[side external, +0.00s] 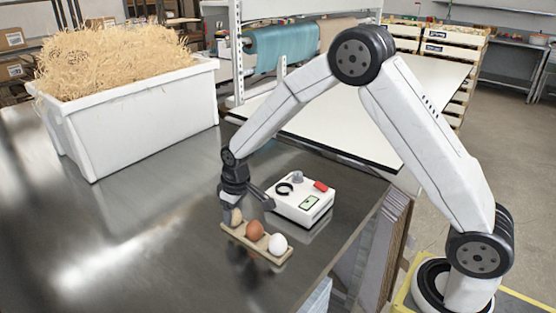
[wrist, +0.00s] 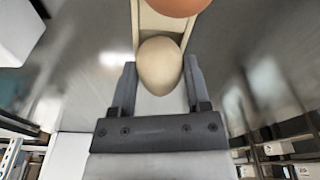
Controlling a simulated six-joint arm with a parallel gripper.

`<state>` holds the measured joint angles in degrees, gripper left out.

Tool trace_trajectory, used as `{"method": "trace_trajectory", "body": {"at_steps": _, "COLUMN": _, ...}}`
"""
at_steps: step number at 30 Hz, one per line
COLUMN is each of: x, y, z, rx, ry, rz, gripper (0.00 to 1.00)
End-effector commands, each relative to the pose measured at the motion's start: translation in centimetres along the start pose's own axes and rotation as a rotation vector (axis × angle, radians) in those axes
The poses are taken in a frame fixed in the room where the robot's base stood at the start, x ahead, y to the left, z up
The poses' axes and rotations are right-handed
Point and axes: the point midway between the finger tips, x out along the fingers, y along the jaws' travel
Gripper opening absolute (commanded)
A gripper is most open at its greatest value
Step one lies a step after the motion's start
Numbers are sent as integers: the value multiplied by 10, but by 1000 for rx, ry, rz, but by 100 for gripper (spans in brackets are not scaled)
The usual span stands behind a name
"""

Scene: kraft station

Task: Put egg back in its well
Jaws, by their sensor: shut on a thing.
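My gripper (side external: 234,209) points down at the far left end of the small tan egg holder (side external: 284,258). It is shut on a cream egg (wrist: 159,70), with one finger on each side of it in the wrist view. In the side view the cream egg (side external: 237,217) is partly hidden by the gripper, at or just above the end well. I cannot tell whether it touches the holder. A brown egg (side external: 254,230) sits in the middle of the holder and a white egg (side external: 278,243) at its near right end.
A large white tub (side external: 135,125) of straw stands at the back left. The metal table (side external: 150,235) is clear to the left and front.

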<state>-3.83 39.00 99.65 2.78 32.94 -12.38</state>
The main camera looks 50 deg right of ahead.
Motion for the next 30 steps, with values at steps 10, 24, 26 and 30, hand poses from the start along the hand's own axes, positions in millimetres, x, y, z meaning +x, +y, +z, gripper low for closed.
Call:
{"method": "trace_trajectory", "body": {"at_steps": 10, "x": 2, "y": 0, "z": 0, "rx": 0, "ry": 0, "rz": 0, "gripper": 28}}
{"method": "trace_trajectory", "body": {"at_steps": 24, "x": 5, "y": 0, "z": 0, "rx": 0, "ry": 1, "rz": 0, "gripper": 28}}
{"method": "trace_trajectory", "body": {"at_steps": 26, "x": 5, "y": 0, "z": 1, "rx": 0, "ry": 0, "rz": 0, "gripper": 71}}
{"method": "trace_trajectory", "body": {"at_steps": 30, "x": 5, "y": 0, "z": 1, "rx": 0, "ry": 0, "rz": 0, "gripper": 100}}
